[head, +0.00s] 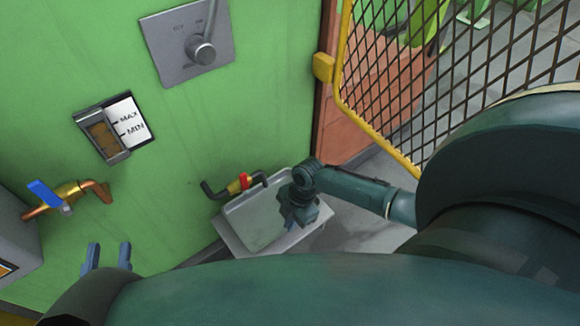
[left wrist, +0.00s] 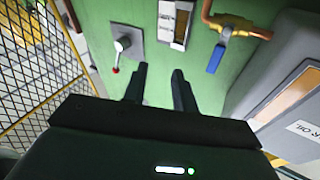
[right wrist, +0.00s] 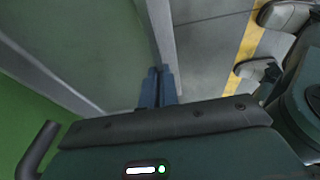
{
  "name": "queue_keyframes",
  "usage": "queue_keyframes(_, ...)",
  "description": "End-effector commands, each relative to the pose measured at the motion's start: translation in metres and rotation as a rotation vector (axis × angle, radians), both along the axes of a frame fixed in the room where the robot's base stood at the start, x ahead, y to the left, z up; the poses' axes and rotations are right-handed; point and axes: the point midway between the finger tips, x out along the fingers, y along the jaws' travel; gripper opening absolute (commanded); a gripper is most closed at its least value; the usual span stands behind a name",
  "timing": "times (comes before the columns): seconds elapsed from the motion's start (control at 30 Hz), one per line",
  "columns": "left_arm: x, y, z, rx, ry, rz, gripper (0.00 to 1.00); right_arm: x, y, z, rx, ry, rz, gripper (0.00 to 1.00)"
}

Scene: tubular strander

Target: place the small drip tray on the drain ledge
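The small drip tray (head: 250,222) is a shallow grey tray under the black drain pipe, over the pale drain ledge (head: 232,246). I cannot tell whether its whole underside touches the ledge. My right gripper (head: 290,222) is at the tray's right side. In the right wrist view its fingers (right wrist: 158,88) are close together at the tray's long rim (right wrist: 158,35) and look shut on it. The contact is partly hidden by the gripper. My left gripper (head: 108,258) is open and empty in front of the green panel, also in the left wrist view (left wrist: 160,82).
The drain pipe with a red-handled brass valve (head: 240,183) reaches over the tray. A blue-handled valve (head: 62,194), a level gauge (head: 112,128) and a lever plate (head: 190,45) are on the green panel. A yellow-framed mesh guard (head: 440,80) stands at the right.

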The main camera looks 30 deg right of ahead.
Motion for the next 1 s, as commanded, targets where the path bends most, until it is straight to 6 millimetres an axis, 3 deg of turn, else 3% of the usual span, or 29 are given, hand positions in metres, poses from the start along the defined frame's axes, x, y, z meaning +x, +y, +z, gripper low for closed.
queue_keyframes(0.27, 0.002, -0.005, -0.005, -0.084, -0.009, -0.031, 0.28, 0.000, 0.001, -0.035, 0.001, -0.002, 0.000, 0.00)
queue_keyframes(0.67, 0.003, -0.006, -0.002, -0.103, -0.005, -0.038, 0.28, 0.001, 0.000, -0.037, 0.000, -0.002, 0.000, 0.00)
queue_keyframes(1.0, 0.003, -0.007, -0.001, -0.104, -0.004, -0.038, 0.28, 0.000, 0.000, -0.037, 0.000, 0.000, 0.000, 0.24)
